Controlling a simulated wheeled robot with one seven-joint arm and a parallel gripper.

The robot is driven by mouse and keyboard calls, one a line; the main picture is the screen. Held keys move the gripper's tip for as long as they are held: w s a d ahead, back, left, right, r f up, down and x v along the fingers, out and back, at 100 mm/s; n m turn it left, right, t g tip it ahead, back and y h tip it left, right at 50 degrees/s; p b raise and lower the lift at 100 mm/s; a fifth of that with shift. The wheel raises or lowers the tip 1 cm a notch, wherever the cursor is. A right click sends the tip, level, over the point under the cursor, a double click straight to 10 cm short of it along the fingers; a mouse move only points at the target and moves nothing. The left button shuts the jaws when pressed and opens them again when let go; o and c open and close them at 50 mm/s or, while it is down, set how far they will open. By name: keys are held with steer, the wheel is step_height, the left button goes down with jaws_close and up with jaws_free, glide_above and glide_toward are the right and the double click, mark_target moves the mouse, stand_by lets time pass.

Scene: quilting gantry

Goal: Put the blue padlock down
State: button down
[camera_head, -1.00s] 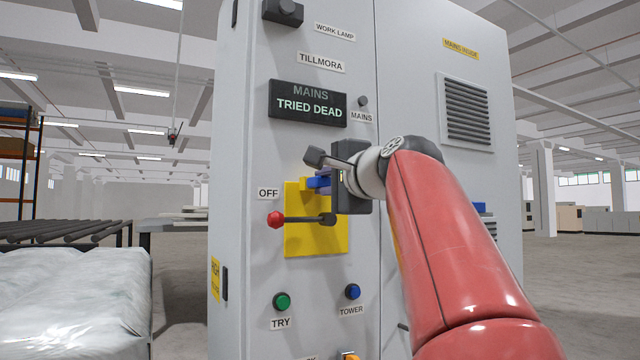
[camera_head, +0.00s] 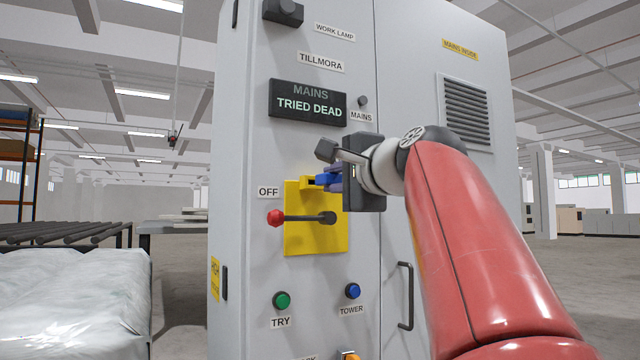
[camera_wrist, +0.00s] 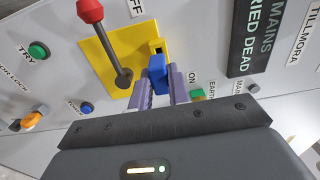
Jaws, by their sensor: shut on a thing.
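The blue padlock (camera_wrist: 157,76) is between the two purple fingers of my gripper (camera_wrist: 161,88) in the wrist view, and the fingers are shut on it. In the head view the padlock (camera_head: 327,180) shows as a small blue piece at the fingertips of my gripper (camera_head: 330,182). It is held in front of the yellow plate's (camera_head: 300,245) upper right part, close to a small yellow bracket (camera_wrist: 156,47). I cannot tell whether padlock and bracket touch. The red-knobbed lever (camera_head: 300,217) lies level, its knob toward the OFF label (camera_head: 268,193).
The grey cabinet (camera_head: 240,120) carries a display (camera_head: 307,102) reading "MAINS TRIED DEAD". Below are a green TRY button (camera_head: 281,300) and a blue TOWER button (camera_head: 352,291). A dark door handle (camera_head: 406,296) sticks out at right. A roller table (camera_head: 65,234) stands at left.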

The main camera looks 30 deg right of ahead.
steer(key=shift+s, duration=0.3)
steer(key=shift+w+p, duration=0.45)
steer(key=shift+w, duration=1.5)
steer(key=shift+a, duration=0.1)
steer(key=shift+s, duration=0.15)
